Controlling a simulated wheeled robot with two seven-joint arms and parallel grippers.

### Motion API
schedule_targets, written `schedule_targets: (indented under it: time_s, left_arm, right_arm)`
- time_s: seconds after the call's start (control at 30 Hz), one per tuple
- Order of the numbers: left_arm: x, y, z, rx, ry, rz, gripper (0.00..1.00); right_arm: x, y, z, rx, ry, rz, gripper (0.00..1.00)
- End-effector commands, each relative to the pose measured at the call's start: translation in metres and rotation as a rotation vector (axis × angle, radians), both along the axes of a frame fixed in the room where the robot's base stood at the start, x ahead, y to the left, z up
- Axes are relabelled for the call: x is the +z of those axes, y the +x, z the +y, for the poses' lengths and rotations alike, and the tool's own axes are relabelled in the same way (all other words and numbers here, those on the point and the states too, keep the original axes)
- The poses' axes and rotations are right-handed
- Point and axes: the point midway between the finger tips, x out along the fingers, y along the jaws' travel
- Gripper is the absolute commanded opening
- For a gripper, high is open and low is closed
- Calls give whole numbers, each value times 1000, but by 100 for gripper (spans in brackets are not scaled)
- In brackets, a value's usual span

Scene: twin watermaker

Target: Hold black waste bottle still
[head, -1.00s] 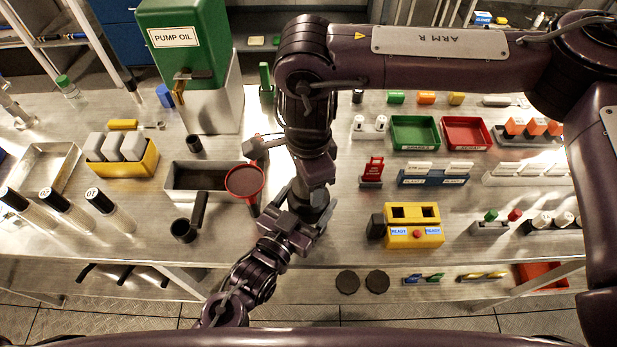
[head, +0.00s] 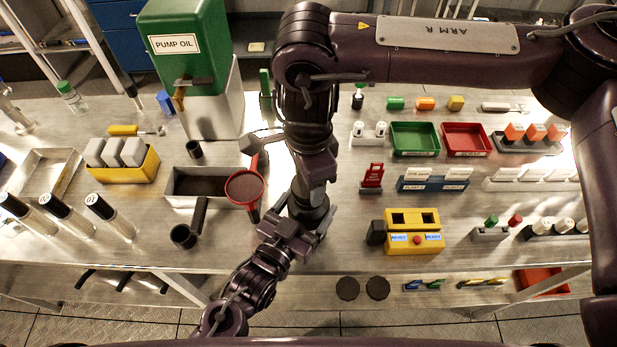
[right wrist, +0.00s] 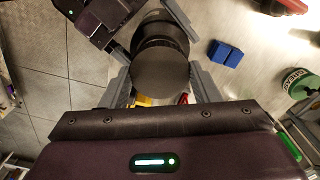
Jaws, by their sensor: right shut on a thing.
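The black waste bottle (right wrist: 161,72) shows in the right wrist view as a dark upright cylinder seen from above. My right gripper (right wrist: 162,92) is shut on it, with one finger on each side. In the head view my right gripper (head: 311,212) points down at the table's front part, and my arm largely hides the bottle. My left gripper (head: 290,232) is close beside it, coming from the front left.
A yellow two-slot unit (head: 428,245) stands to the right. The green pump oil tank (head: 187,45) is behind. The table's front edge is close.

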Motion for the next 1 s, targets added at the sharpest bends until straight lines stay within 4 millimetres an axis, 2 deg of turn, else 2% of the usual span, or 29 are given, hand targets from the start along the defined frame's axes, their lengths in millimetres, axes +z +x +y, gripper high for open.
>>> schedule_targets:
  time_s: [0.23, 0.53, 0.57, 0.73, 1.0]
  left_arm:
    - [0, 0, 0, 1, 1, -1, 12]
    - [0, 0, 0, 1, 1, -1, 12]
    - [0, 0, 0, 0, 1, -1, 79]
    - [0, 0, 0, 0, 1, -1, 100]
    - [-1, -2, 1, 0, 1, 1, 100]
  right_arm:
    - [31, 1, 0, 1, 0, -4, 28]
    - [36, 0, 0, 0, 0, 0, 28]
    - [36, 0, 0, 0, 0, 0, 28]
    - [36, 0, 0, 0, 0, -1, 28]
    - [35, 0, 0, 0, 0, -1, 28]
